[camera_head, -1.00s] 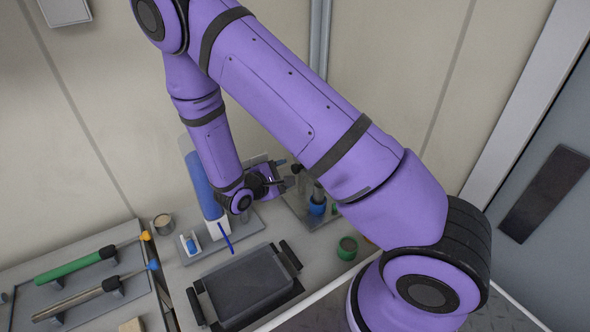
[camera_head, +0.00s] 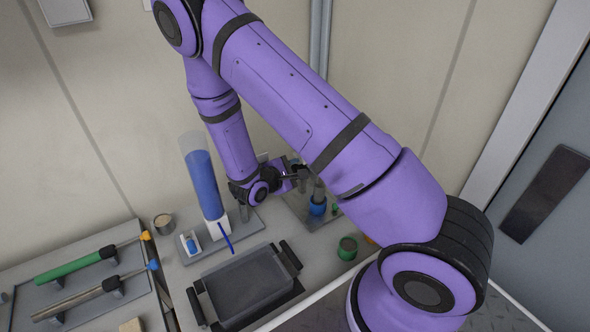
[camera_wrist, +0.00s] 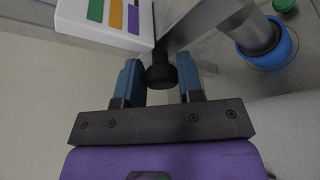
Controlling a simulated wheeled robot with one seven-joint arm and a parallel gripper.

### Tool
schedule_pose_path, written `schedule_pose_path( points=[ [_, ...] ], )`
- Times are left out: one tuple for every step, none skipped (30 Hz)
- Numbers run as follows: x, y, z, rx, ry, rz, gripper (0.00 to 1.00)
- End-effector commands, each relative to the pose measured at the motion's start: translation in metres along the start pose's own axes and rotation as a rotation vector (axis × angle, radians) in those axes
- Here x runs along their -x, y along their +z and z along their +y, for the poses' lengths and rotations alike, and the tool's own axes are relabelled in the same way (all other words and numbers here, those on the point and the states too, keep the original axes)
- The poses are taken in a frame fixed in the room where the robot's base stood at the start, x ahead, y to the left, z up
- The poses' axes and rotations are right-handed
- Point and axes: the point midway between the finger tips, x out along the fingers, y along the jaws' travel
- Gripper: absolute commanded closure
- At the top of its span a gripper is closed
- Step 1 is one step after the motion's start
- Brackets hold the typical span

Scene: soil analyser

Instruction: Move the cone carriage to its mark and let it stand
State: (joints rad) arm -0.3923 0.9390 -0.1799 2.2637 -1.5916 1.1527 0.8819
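The cone carriage is not clearly identifiable; a black knob (camera_wrist: 161,74) in the wrist view may be its handle. My gripper (camera_wrist: 160,78) is open, its two blue fingers on either side of this knob. In the head view my gripper (camera_head: 298,174) is by the device at the back right, partly behind my arm. No mark for the carriage can be made out.
A white panel with coloured stripes (camera_wrist: 110,17) is close by the left finger. A metal cylinder with a blue ring (camera_wrist: 268,48) stands to the right. The head view shows a blue-filled column (camera_head: 204,184), a dark tray (camera_head: 250,284) and a green jar (camera_head: 347,248).

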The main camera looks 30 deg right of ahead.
Motion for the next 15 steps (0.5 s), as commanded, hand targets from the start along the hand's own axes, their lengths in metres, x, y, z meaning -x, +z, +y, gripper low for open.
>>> schedule_pose_path(
  points=[
    [0.0, 0.0, -0.001, -0.002, -0.002, -0.001, 1.0],
    [0.0, 0.001, -0.001, -0.002, -0.002, -0.001, 1.0],
    [0.0, 0.001, 0.0, -0.002, -0.002, -0.001, 1.0],
    [0.001, 0.001, 0.0, -0.003, -0.002, -0.001, 1.0],
    [0.001, 0.002, 0.001, -0.003, -0.002, -0.001, 1.0],
    [0.002, 0.004, 0.003, -0.004, -0.002, -0.001, 1.0],
    [0.002, 0.005, 0.005, -0.005, -0.002, -0.001, 1.0],
    [0.003, 0.007, 0.007, -0.005, -0.002, -0.001, 1.0],
    [0.004, 0.01, 0.01, -0.005, -0.001, -0.001, 1.0],
    [0.005, 0.012, 0.013, -0.006, -0.001, -0.001, 1.0],
    [0.006, 0.015, 0.016, -0.007, -0.001, -0.001, 1.0],
    [0.008, 0.018, 0.019, -0.006, -0.001, -0.001, 1.0],
    [0.009, 0.021, 0.022, -0.006, -0.001, -0.001, 1.0],
    [0.01, 0.023, 0.024, -0.007, -0.001, -0.001, 1.0],
    [0.011, 0.025, 0.026, -0.007, -0.001, -0.001, 1.0]
  ],
)
